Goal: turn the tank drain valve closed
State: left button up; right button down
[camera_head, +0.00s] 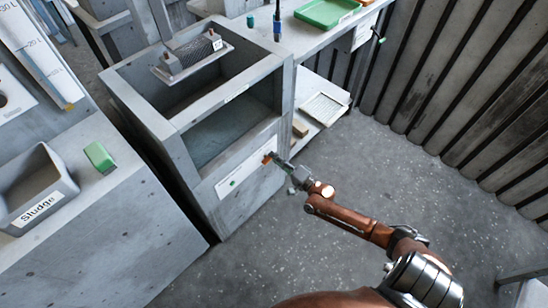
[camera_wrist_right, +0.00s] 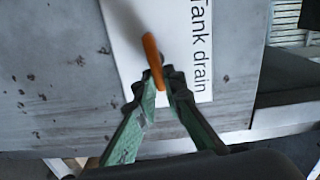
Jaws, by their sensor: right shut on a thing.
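The tank (camera_head: 240,205) is a grey concrete-like box with an open top, in the middle of the head view. A white label plate (camera_head: 247,165) is on its front face; in the right wrist view the label (camera_wrist_right: 198,40) reads "Tank drain". The orange drain valve handle (camera_wrist_right: 152,58) stands out over the plate, and shows small in the head view (camera_head: 268,158). My right gripper (camera_wrist_right: 161,82) is shut on the handle near its end. The valve body behind the handle is hidden. My left gripper is not in view.
A grey "Sludge" bin (camera_head: 35,190) and a green block (camera_head: 99,157) sit on the left bench. A shelf with a white tray (camera_head: 325,109) is right of the tank. A green tray (camera_head: 325,12) lies on the back bench. The floor (camera_head: 400,190) to the right is clear.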

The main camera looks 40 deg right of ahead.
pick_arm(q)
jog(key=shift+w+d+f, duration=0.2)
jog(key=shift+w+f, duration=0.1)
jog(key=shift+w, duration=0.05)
pick_arm(e)
jog(key=shift+f+m, duration=0.2)
jog(key=shift+m, duration=0.6)
jog(key=shift+d, duration=0.1)
jog(key=c, duration=2)
grip_release()
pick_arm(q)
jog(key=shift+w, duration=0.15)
pick_arm(e)
jog(key=shift+s, duration=0.1)
jog(key=s, duration=1.1)
jog(key=shift+s+d, duration=0.4)
